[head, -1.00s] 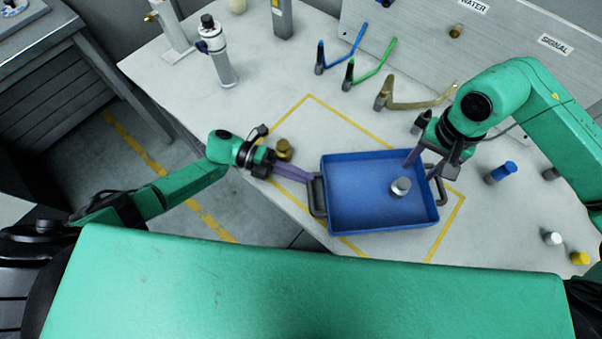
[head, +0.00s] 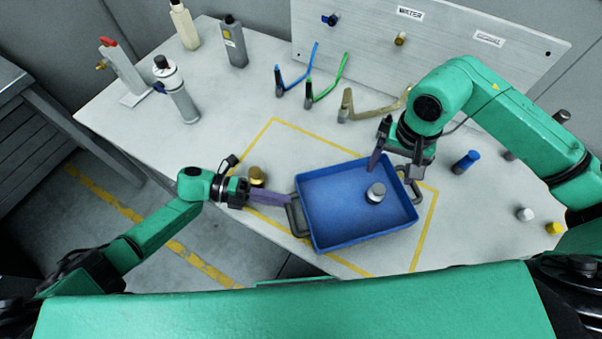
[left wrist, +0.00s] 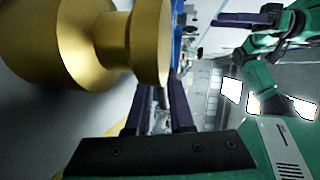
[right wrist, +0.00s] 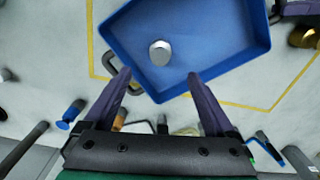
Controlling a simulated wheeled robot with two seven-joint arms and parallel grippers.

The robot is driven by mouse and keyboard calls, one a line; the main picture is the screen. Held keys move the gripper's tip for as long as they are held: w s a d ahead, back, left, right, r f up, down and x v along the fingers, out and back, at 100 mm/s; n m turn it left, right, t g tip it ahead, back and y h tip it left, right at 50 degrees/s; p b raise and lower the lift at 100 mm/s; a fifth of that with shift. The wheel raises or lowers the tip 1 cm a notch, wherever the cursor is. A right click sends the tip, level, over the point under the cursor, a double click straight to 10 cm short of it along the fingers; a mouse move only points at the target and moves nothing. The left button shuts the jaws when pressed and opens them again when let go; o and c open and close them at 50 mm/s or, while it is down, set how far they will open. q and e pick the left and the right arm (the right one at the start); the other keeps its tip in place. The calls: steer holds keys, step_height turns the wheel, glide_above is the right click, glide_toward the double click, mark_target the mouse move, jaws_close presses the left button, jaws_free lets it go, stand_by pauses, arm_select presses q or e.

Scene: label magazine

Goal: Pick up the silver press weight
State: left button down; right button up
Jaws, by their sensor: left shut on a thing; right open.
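The silver press weight (head: 376,192) stands in the blue tray (head: 312,232), right of its middle; the right wrist view also shows the weight (right wrist: 160,53). My right gripper (head: 396,165) is open and empty above the tray's far right side, with the weight nearer the robot than its fingers. In the right wrist view the weight lies ahead of the gap between the fingers (right wrist: 160,75). My left gripper (head: 285,200) is shut on the tray's left handle (head: 298,216); its fingertips are hard to make out in the left wrist view.
A brass weight (head: 257,176) stands beside my left gripper and fills much of the left wrist view (left wrist: 100,45). Blue, green and tan hooked tools (head: 345,68) lie behind the tray. A blue-topped piece (head: 467,161) and white and yellow ones (head: 553,228) stand at right.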

mark_target(379, 188)
steer(key=m, duration=1.1)
steer(key=shift+w+d+r+m, duration=0.1)
steer(key=shift+d+r+m, duration=0.1)
steer(key=shift+m, duration=0.2)
steer(key=shift+f+m, duration=0.3)
steer(key=shift+f, duration=0.1)
steer(key=f, duration=1.1)
steer(key=shift+a+f, duration=0.15)
steer(key=shift+a, duration=0.05)
jaws_close()
